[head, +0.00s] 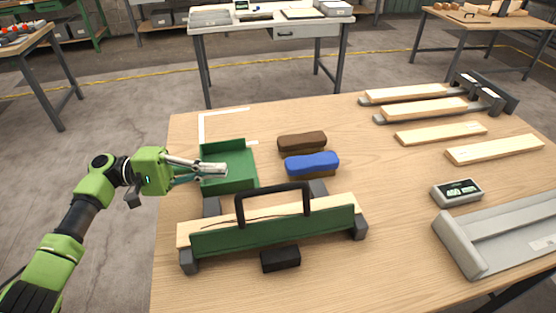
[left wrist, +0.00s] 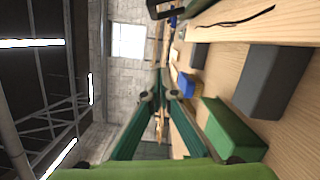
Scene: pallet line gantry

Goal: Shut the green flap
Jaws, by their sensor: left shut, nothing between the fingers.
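A long green flap (head: 275,236) stands along the near side of a wooden board (head: 184,234) that rests on dark grey blocks. A black arched handle (head: 272,189) rises over the flap and board. I cannot tell how the flap is hinged. My left gripper (head: 218,168) is shut and empty, over the green tray (head: 238,147), behind the flap's left half and apart from the handle. In the left wrist view my fingertips (left wrist: 160,95) meet, with the board (left wrist: 235,20) and handle (left wrist: 165,10) at the top. My right gripper is out of view.
A blue brush (head: 312,161) and a brown brush (head: 302,142) lie right of the tray. A black block (head: 280,259) sits before the flap. A grey scale display (head: 457,192) and a grey channel (head: 490,240) are at right. The table's front middle is clear.

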